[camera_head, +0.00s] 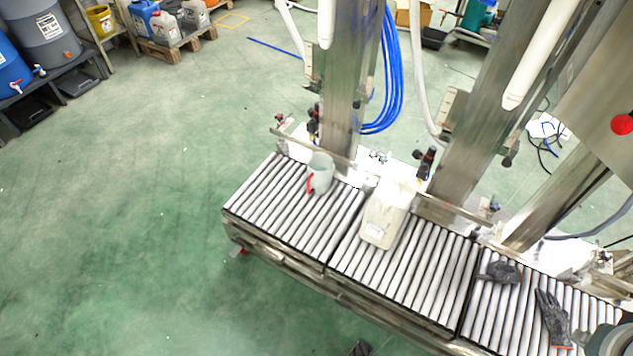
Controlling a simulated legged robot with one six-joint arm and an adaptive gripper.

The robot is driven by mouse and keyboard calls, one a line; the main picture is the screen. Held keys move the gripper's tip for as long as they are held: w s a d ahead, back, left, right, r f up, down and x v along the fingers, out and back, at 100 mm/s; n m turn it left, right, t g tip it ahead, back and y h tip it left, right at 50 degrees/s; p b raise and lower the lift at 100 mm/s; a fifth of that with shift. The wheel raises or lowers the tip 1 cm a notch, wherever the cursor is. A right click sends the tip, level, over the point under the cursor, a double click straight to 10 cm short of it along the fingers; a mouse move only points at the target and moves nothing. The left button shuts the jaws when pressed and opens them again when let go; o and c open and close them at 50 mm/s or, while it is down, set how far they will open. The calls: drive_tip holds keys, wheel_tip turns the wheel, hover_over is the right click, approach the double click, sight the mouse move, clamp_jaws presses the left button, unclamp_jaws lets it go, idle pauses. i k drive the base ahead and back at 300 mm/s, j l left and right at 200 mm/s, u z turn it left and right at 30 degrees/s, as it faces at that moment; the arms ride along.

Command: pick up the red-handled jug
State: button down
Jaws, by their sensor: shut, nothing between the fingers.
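The red-handled jug (320,174) is pale and translucent. It stands upright on the roller conveyor (262,207), near the back of its left section, with its red handle toward the lower left. My gripper (360,348) shows only as a small dark tip at the bottom edge of the picture, just right of the middle. Most of it is cut off by the frame. It is shut and empty, well below the jug in the picture and apart from it.
A white canister (386,217) stands on the middle section, right of the jug. Dark gloves (553,318) lie on the right section. Steel posts (343,90) rise behind the conveyor, close to the jug. The green floor (120,230) at the left is clear.

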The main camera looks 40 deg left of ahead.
sight(320, 167)
drive_tip(key=u, duration=2.15)
drive_tip(key=i+j+u, duration=0.2)
drive_tip(key=j, duration=0.3)
drive_tip(key=i+j+u, duration=0.15)
drive_tip(key=j, duration=0.3)
drive_tip(key=i+j+u, duration=0.35)
drive_tip(key=i+j, duration=0.25)
drive_tip(key=j, duration=0.15)
drive_tip(key=i+j+u, duration=0.1)
drive_tip(key=i, duration=0.4)
drive_tip(key=i+j, duration=0.2)
drive_tip(key=i, duration=0.25)
drive_tip(key=i+j+u, duration=0.15)
drive_tip(key=i, duration=0.35)
drive_tip(key=i+z, duration=0.35)
drive_tip(key=i, duration=0.4)
drive_tip(key=i+j+z, duration=0.2)
drive_tip(key=i+z, duration=0.15)
drive_tip(key=i, duration=0.35)
drive_tip(key=i+l+z, duration=0.1)
drive_tip(key=i+z, duration=0.15)
drive_tip(key=z, duration=0.15)
drive_tip(key=i+z, duration=0.55)
drive_tip(key=z, duration=0.2)
drive_tip(key=i+z, duration=0.25)
drive_tip(key=z, duration=0.15)
drive_tip(key=i+z, duration=0.8)
drive_tip(key=i+j+z, duration=0.2)
drive_tip(key=i+z, duration=0.2)
